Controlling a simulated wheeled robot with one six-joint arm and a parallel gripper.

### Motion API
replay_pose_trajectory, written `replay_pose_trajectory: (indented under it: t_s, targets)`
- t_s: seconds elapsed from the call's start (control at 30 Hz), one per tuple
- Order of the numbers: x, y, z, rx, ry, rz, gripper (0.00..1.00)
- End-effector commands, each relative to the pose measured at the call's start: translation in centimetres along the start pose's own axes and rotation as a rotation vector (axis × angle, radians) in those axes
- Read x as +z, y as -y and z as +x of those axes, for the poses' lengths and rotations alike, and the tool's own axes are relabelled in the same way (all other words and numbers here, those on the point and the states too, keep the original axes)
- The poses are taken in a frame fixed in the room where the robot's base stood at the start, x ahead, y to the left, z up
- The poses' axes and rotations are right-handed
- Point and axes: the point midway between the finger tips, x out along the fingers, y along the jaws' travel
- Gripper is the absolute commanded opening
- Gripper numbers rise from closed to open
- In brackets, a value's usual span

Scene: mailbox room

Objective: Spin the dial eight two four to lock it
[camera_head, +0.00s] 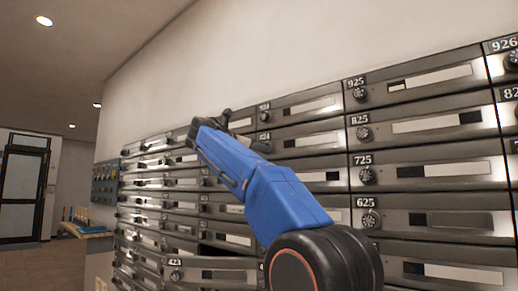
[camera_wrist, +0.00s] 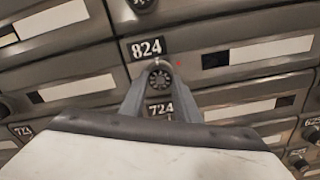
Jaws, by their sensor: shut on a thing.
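The dial of mailbox 824 (camera_wrist: 159,79) is a small dark knob in the wrist view, just below the white-on-black 824 label (camera_wrist: 147,48). My gripper (camera_wrist: 158,70) has its two grey fingers closed around this dial, one on each side. The fingers cover part of the dial's rim. In the head view my blue arm reaches up and left, and my gripper (camera_head: 222,122) is at the mailbox wall.
Mailbox 724 (camera_wrist: 160,108) lies directly below, partly behind my fingers. Neighbouring dials, such as the 825 dial (camera_head: 363,133) and 725 dial (camera_head: 367,175), stick out from the wall. A dark open slot (camera_head: 222,251) shows lower down. A wooden counter (camera_head: 88,230) stands at the far left.

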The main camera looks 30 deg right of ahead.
Motion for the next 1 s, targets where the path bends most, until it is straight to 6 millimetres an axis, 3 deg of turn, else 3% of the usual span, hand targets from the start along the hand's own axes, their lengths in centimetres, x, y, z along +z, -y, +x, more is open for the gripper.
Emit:
replay_pose_trajectory:
  t_s: [1.0]
  targets:
    - [0.02,-0.06,0.01,-0.001,0.0,0.963,0.07]
